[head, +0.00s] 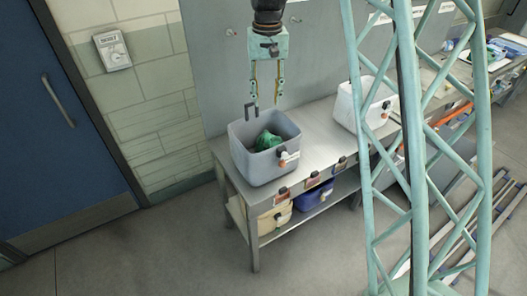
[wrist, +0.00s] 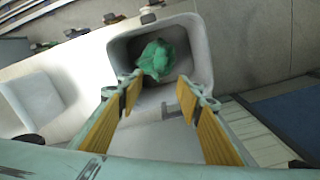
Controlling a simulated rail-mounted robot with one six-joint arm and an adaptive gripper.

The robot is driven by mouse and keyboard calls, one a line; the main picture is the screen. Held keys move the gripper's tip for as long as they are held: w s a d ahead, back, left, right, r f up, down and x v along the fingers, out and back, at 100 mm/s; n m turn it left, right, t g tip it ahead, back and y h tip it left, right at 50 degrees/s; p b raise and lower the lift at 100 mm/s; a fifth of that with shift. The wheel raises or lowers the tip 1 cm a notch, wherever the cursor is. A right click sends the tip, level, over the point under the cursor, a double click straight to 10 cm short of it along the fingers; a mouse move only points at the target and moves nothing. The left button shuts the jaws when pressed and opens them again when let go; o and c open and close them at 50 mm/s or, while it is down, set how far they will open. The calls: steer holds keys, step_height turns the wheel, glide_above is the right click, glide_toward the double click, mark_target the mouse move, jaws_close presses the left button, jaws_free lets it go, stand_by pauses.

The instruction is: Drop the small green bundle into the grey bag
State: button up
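The grey bag (head: 259,164) stands open-topped on the left end of the metal bench in the head view; its rim also shows in the wrist view (wrist: 203,48). The small green bundle (head: 267,141) lies inside the grey bag; it also shows in the wrist view (wrist: 156,60) near the bag's far wall. My gripper (head: 266,100) hangs above the bag, pointing down. In the wrist view my gripper (wrist: 160,98) has its fingers wide apart with nothing between them. The bundle is apart from the fingers.
A white bag (head: 352,105) stands further right on the bench (head: 318,140). A cream bag (head: 274,217) and a blue bag (head: 313,195) sit on the shelf below. A green lattice column stands in front at right. Clear bench top lies between the two upper bags.

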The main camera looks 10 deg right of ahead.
steer(key=shift+r, duration=0.1)
stand_by(0.3)
step_height(320, 180, up, 12)
stand_by(0.7)
steer(key=shift+s, duration=0.1)
stand_by(0.9)
